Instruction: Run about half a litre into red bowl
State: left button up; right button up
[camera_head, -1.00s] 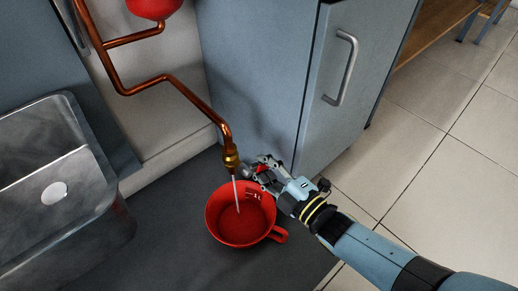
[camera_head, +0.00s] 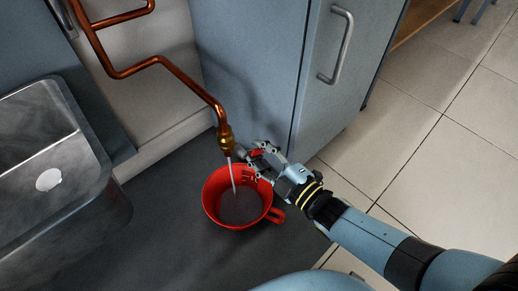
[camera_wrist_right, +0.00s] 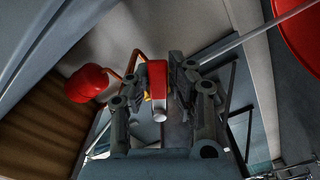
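The red bowl (camera_head: 212,205), with a loop handle at its right, stands upright on the dark surface under the brass spout (camera_head: 226,138). A thin pale stream (camera_head: 232,175) runs from the spout into the bowl. A dark grey liquid surface (camera_head: 240,206) covers the bowl's bottom. My right gripper (camera_head: 257,155) is just beside the spout, above the bowl's far rim. In the wrist view its fingers close in on both sides of a red tap handle (camera_wrist_right: 157,75) and appear to touch it. The bowl (camera_wrist_right: 302,35) also shows in the wrist view. My left gripper is out of view.
A copper pipe (camera_head: 165,62) bends down to the spout. A metal sink (camera_head: 60,170) is at the left, a blue-grey cabinet (camera_head: 325,110) behind my right gripper. A red rounded vessel (camera_wrist_right: 88,83) shows in the wrist view. The dark surface in front of the bowl is clear.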

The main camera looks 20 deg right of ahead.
jog(key=o, duration=0.4)
jog(key=shift+w+r, duration=0.1)
jog(key=v, duration=1.2)
dwell(6.3)
